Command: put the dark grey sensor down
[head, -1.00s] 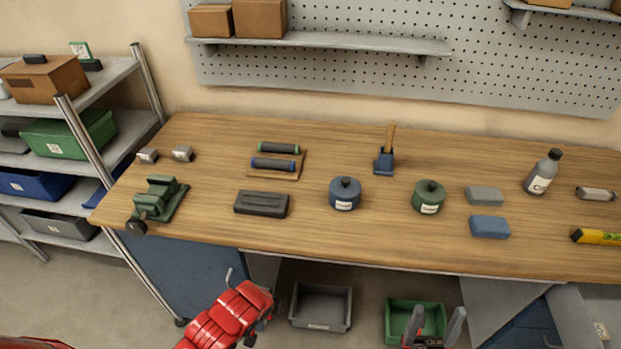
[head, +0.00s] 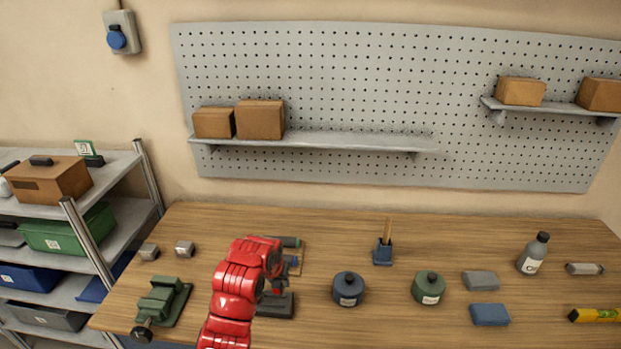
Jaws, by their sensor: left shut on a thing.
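My left gripper (head: 282,277) is over the left middle of the workbench, at the end of the red arm reaching in from below. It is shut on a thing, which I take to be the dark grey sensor. The wrist and fingers hide most of that thing, so its outline is not clear. Below the gripper is a dark grey slotted block (head: 284,306), partly covered by the arm. I cannot tell whether the held thing touches anything. My right gripper is out of view.
A green vise (head: 162,299) and two small metal blocks stand left. A blue canister (head: 348,288), a green canister (head: 428,287) and a bottle (head: 533,252) stand right. Bare wood lies between them.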

